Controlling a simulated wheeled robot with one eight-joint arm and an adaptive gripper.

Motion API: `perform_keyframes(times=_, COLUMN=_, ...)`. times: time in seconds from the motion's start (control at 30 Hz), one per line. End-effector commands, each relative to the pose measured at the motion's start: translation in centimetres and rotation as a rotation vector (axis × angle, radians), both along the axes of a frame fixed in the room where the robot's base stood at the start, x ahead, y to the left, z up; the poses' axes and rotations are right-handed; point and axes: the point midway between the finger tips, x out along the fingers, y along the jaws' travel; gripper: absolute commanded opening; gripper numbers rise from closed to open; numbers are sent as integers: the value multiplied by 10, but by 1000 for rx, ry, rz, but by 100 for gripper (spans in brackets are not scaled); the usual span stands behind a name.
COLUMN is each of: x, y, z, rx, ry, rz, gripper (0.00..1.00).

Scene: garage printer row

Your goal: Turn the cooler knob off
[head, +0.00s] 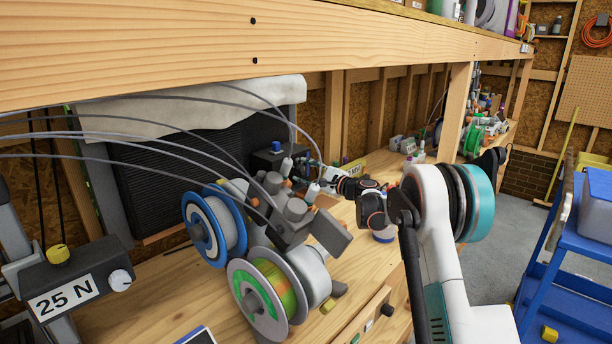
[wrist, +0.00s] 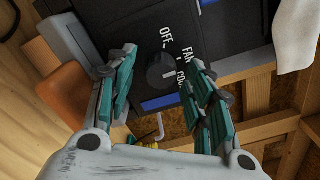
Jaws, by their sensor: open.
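The cooler knob (wrist: 160,71) is a dark round dial on a black control panel in the wrist view. White labels OFF, FAN and COOL curve around it, with OFF above and COOL to its right. Its pointer setting is too small to read. My gripper (wrist: 161,62) is open, its teal and grey fingers on either side of the knob, with no clear contact visible. In the head view my gripper (head: 306,168) is beside the cooler's dark control box (head: 266,162); the knob is not distinguishable there. The cooler (head: 150,180) has a black louvred face.
A pale cloth (head: 200,103) drapes over the cooler. Spools, a blue-rimmed one (head: 213,225) and a green one (head: 262,300), stand in front with grey machine parts. A wooden beam (head: 240,45) crosses above. Bench space (head: 365,262) is partly clear near my arm.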

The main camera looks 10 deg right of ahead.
Motion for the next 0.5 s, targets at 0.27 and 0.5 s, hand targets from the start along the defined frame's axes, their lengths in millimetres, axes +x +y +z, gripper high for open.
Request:
perform_keyframes(times=0.27, x=2, y=2, z=1, rx=0, ry=0, rz=0, gripper=48)
perform_keyframes(times=0.5, x=2, y=2, z=0, rx=0, ry=0, rz=0, gripper=4)
